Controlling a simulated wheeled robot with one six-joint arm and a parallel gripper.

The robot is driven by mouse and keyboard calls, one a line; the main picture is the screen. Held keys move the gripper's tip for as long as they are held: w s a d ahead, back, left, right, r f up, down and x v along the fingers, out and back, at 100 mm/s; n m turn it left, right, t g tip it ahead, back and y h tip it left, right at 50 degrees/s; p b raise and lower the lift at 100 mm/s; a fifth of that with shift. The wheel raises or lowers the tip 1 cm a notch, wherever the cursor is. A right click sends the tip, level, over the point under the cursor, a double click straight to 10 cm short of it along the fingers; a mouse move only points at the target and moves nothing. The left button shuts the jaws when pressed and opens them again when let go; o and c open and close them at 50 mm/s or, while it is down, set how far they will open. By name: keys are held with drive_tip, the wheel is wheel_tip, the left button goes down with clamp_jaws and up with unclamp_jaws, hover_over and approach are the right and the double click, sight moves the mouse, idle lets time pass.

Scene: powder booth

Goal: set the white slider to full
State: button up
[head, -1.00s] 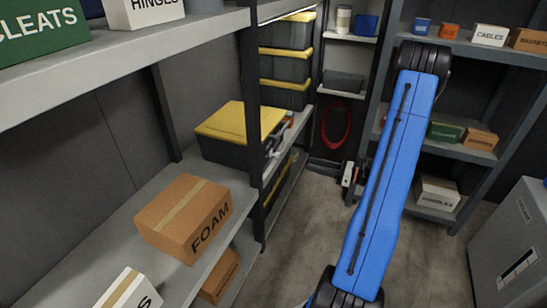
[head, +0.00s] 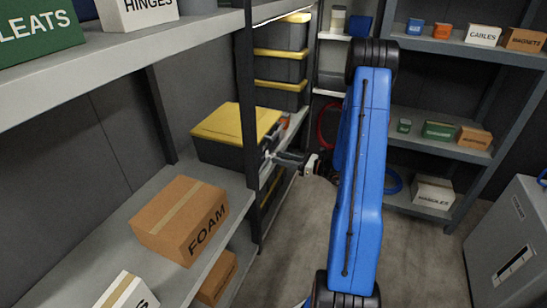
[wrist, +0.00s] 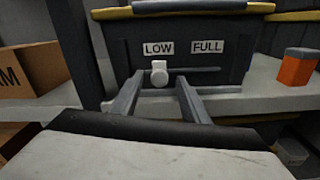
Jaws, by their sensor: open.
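The white slider (wrist: 159,72) is a small knob on the front of a black bin with a yellow lid (wrist: 120,45). It sits at the left end of a horizontal slot (wrist: 200,71), below the LOW label (wrist: 158,48). The FULL label (wrist: 207,47) is to its right, above the slot's right part. My gripper (wrist: 160,82) is open, with one finger on each side of the slider in the wrist view; I cannot tell whether either touches it. In the head view the bin (head: 232,152) stands on the shelf and my gripper (head: 270,157) is at its front; the slider cannot be made out.
An orange container (wrist: 297,68) stands right of the bin on the shelf. A grey cabinet (head: 510,240) is at right. Some floor (head: 410,245) is clear.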

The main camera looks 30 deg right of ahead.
drive_tip(key=shift+x, duration=1.9)
